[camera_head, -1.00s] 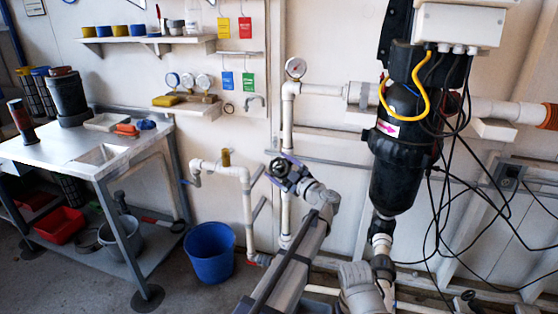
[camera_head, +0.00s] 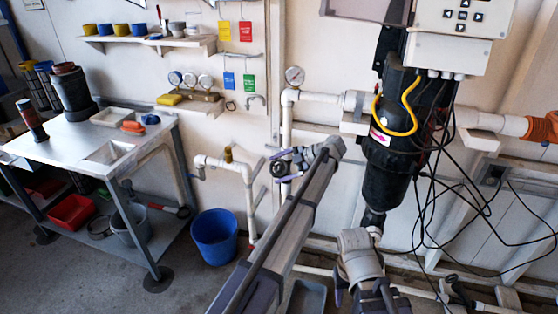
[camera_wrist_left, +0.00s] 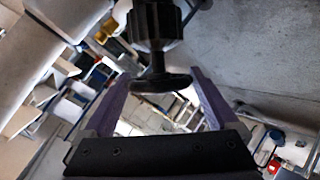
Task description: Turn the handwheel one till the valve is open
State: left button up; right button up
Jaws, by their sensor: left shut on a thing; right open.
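The black handwheel (camera_head: 278,169) sits on the pipework near the wall, left of the vertical white pipe. In the left wrist view the round black handwheel (camera_wrist_left: 162,83) sits on its dark stem between my purple fingers. My left gripper (camera_head: 285,167) is shut on it, one finger on each side; the contact itself is hard to see. My right gripper (camera_head: 340,292) shows only in part at the bottom of the head view, with a purple finger beside my grey wrist. It is open and away from the handwheel.
A black reactor vessel (camera_head: 390,160) with hanging cables stands to the right. A pressure gauge (camera_head: 295,75) tops the vertical pipe. A blue bucket (camera_head: 214,236) is on the floor. A workbench (camera_head: 65,150) stands at the left.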

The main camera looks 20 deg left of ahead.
pick_arm(q)
jog(key=n+g+h+p, duration=0.2)
jog(key=h+p, duration=0.1)
jog(key=shift+a+r, duration=0.1)
jog(key=shift+r, duration=0.1)
jog(key=shift+s+f+n+g+h+p, duration=0.1)
jog(key=shift+f+n+g+h+p, duration=0.1)
jog(key=shift+n+g+h+p, duration=1)
jog(key=shift+h, duration=0.5)
jog(key=o, duration=1)
